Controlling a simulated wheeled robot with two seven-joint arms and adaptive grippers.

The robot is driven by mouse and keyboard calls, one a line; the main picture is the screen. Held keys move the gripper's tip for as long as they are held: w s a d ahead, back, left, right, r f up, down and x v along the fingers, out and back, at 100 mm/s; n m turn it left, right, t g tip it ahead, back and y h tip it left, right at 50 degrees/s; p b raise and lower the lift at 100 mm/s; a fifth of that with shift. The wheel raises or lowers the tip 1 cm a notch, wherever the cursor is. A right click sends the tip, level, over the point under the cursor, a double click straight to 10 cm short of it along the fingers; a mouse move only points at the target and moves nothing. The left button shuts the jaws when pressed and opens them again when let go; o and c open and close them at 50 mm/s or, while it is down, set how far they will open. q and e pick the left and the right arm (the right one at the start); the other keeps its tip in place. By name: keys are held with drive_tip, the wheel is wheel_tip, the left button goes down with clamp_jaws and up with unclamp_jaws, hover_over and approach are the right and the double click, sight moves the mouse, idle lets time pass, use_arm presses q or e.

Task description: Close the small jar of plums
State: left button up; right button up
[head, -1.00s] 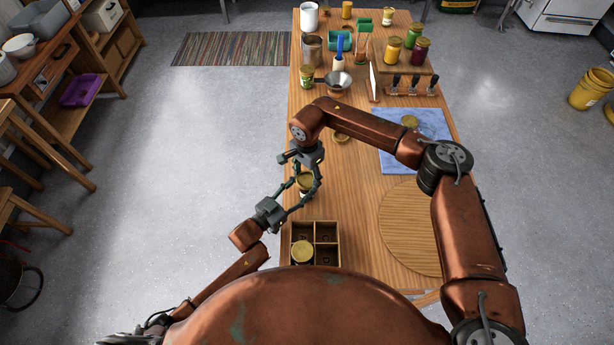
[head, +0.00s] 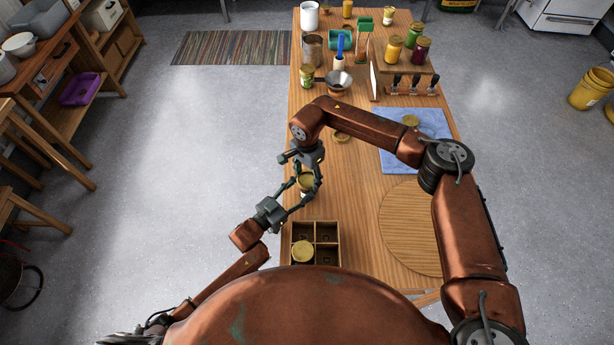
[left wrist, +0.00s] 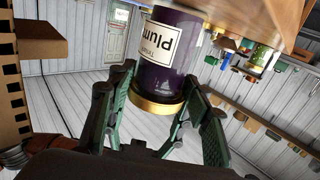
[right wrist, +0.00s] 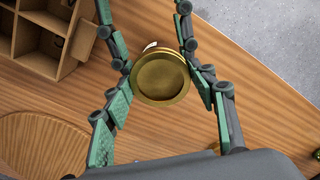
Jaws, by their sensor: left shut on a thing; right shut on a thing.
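The small jar of plums (left wrist: 168,62) is dark purple with a white "Plum" label. It stands between my two grippers, and a gold lid (right wrist: 160,75) sits at its upper end. I cannot tell whether the lid is fully seated. My left gripper (head: 290,207) is shut on the jar from the near left; its fingers flank the jar in the left wrist view. My right gripper (head: 306,178) reaches in from the far side and is shut on the lid, with a finger on each side. In the head view the fingers partly hide the jar.
A divided wooden box (head: 327,233) with a gold-lidded jar (head: 302,251) is close on the near side. A gold lid (head: 342,138) lies beyond my right gripper, and another (head: 411,121) on a blue cloth (head: 395,155). A round board (head: 408,225) is at right.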

use_arm(q)
drive_tip(key=shift+w+r, duration=0.1)
drive_tip(key=shift+r, duration=0.4)
use_arm(e)
drive_tip(key=shift+d+r, duration=0.15)
drive_tip(key=shift+d, duration=0.05)
use_arm(q)
drive_tip(key=shift+f, duration=0.25)
use_arm(e)
drive_tip(key=shift+a+r, duration=0.1)
drive_tip(key=shift+r, duration=0.05)
drive_tip(key=shift+a+f, duration=0.1)
drive_tip(key=shift+f, duration=0.25)
use_arm(q)
drive_tip(key=shift+d+r, duration=0.1)
drive_tip(key=shift+r, duration=0.05)
idle(0.3)
use_arm(e)
drive_tip(key=o, duration=0.7)
drive_tip(key=shift+f, duration=0.1)
drive_tip(key=shift+r, duration=2.1)
